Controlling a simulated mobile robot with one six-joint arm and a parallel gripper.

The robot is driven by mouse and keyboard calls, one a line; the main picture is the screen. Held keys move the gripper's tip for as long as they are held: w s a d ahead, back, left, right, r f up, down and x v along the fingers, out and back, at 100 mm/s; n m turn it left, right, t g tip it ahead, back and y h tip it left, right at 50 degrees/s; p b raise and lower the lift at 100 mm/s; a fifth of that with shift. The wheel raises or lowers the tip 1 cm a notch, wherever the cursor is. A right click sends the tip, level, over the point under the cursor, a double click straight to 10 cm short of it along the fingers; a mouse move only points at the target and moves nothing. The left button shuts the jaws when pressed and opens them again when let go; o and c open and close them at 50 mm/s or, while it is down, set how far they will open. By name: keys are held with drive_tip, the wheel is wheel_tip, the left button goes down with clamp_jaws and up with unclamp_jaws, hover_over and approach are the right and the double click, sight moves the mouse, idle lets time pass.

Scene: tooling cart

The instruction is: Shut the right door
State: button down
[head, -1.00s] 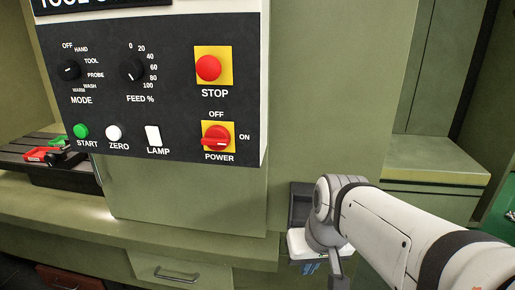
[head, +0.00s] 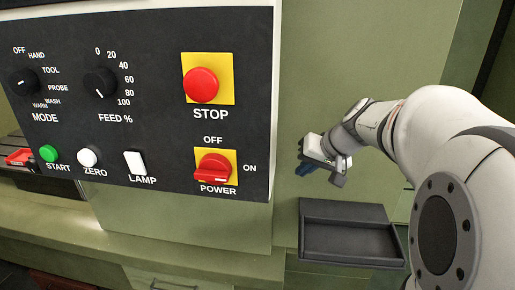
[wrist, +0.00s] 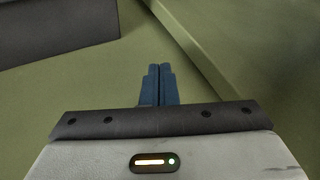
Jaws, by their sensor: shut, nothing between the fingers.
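My gripper (head: 303,169) is in front of a green panel, just right of the control box. In the wrist view its blue fingers (wrist: 159,84) are together with nothing between them. A green door-like panel (head: 180,222) stands behind and below the control box, with its upper part hidden. It may be the right door, but I cannot tell for sure. An opening lies at its left. No handle shows clearly now, and my fingers are apart from this panel.
The control box (head: 140,100) with knobs and buttons stands close at the gripper's left. A red part (head: 18,157) lies in the left opening.

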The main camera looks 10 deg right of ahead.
drive_tip(key=a, duration=0.1)
drive_tip(key=w+a+f+p, duration=0.1)
drive_tip(key=a, duration=0.1)
drive_tip(key=w+a, duration=0.1)
drive_tip(key=shift+a+f, duration=0.25)
drive_tip(key=shift+f, duration=0.15)
drive_tip(key=shift+w, duration=0.1)
